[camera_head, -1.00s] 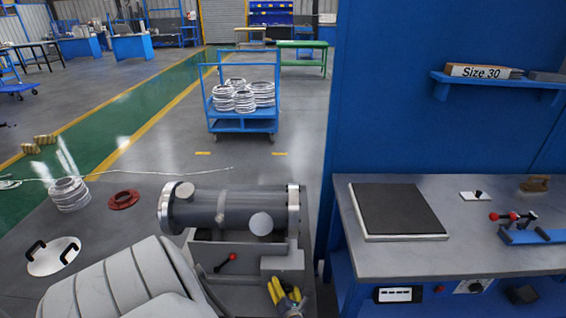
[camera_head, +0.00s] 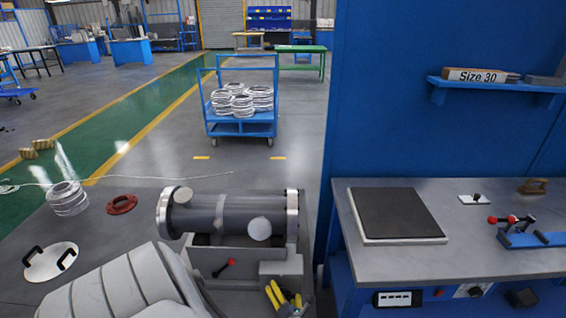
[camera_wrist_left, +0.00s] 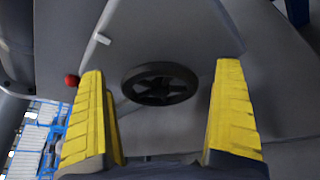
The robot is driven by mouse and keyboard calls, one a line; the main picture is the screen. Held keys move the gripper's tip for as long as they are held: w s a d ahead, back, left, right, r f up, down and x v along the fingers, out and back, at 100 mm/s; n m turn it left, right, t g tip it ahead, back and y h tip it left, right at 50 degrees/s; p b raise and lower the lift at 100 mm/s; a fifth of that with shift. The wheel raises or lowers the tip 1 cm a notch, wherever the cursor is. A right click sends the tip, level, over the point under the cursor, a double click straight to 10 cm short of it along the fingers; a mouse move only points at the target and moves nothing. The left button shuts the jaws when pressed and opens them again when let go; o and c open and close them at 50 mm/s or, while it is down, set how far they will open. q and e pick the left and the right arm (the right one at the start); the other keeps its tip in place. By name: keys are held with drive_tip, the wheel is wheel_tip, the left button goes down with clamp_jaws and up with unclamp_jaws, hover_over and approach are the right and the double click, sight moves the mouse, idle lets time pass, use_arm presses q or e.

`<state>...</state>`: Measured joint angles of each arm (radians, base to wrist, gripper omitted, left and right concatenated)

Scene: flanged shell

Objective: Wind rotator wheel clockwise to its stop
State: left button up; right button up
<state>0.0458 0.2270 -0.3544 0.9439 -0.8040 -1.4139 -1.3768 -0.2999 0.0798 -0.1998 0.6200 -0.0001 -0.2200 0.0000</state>
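The rotator wheel (camera_wrist_left: 160,83) is a dark spoked handwheel on a grey housing in the left wrist view. It lies ahead of and between my left fingers, with a gap on each side. I cannot make it out in the head view. My left gripper (camera_head: 283,297) has yellow fingers and is at the bottom, at the front of the grey rotator base (camera_head: 282,268). In the left wrist view the left gripper (camera_wrist_left: 160,68) is open and empty. A grey shell (camera_head: 225,213) with bright end flanges lies horizontally on the base. My right gripper is not in view.
A red-knobbed lever (camera_head: 224,267) sticks out from the base left of my gripper; its red knob (camera_wrist_left: 71,81) shows in the wrist view. A white lid (camera_head: 51,261) and a red ring (camera_head: 121,204) lie at left. A blue-framed workbench (camera_head: 465,265) stands at right.

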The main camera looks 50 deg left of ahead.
use_arm(q)
drive_tip(key=shift+s, duration=0.1)
drive_tip(key=v, duration=1.1)
drive_tip(key=shift+s+d, duration=0.2)
drive_tip(key=shift+d, duration=0.15)
drive_tip(key=shift+r, duration=0.1)
